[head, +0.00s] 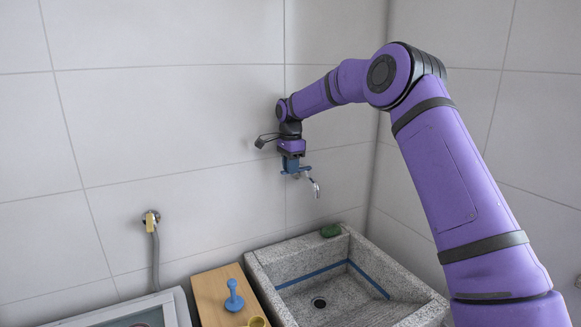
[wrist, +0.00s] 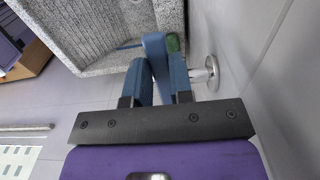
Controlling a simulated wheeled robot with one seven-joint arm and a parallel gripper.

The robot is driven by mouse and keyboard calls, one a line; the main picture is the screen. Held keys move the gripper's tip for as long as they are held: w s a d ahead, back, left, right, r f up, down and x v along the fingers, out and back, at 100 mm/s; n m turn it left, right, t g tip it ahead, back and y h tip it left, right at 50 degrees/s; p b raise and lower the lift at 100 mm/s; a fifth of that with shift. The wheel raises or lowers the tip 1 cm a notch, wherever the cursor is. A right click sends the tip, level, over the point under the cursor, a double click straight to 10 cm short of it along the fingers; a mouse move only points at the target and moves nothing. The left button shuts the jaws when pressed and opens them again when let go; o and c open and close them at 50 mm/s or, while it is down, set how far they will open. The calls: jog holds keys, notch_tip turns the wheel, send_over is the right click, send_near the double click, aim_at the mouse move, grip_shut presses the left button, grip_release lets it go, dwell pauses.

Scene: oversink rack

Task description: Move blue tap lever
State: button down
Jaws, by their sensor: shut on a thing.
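The blue tap lever (wrist: 154,46) stands between the two dark blue fingers of my gripper (wrist: 160,78) in the wrist view. The fingers are shut on it, and its end sticks out past them. The metal tap (head: 314,187) comes out of the tiled wall above the sink, and its spout hangs down. Its round wall mount (wrist: 211,72) shows to the right of the fingers in the wrist view. In the head view my gripper (head: 291,165) points down onto the tap, and the lever cannot be clearly told from the blue fingers.
The grey stone sink (head: 262,270) with a blue stripe lies below the tap. A green object (head: 330,230) rests on its back rim. A wooden board (head: 208,290) with a blue plunger-like object (head: 234,295) is left of it. A yellow-handled valve (head: 151,217) is on the wall.

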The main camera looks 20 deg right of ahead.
jog(key=shift+s+d+n, duration=0.4)
jog(key=shift+s+n, duration=0.2)
jog(key=shift+n, duration=0.7)
jog(key=shift+s+d+n, duration=0.35)
jog(key=shift+s+n, duration=0.3)
jog(key=shift+n, duration=0.65)
jog(key=shift+s+d+n, duration=0.4)
jog(key=shift+s+n, duration=0.2)
jog(key=shift+n, duration=0.7)
jog(key=c, duration=1)
grip_release()
jog(key=shift+r, duration=0.15)
notch_tip(320, 180, up, 11)
send_over(301, 168)
jog(key=s+a, duration=0.1)
jog(key=s, duration=0.3)
jog(key=shift+s+a+f, duration=0.15)
jog(key=shift+a+f, duration=0.05)
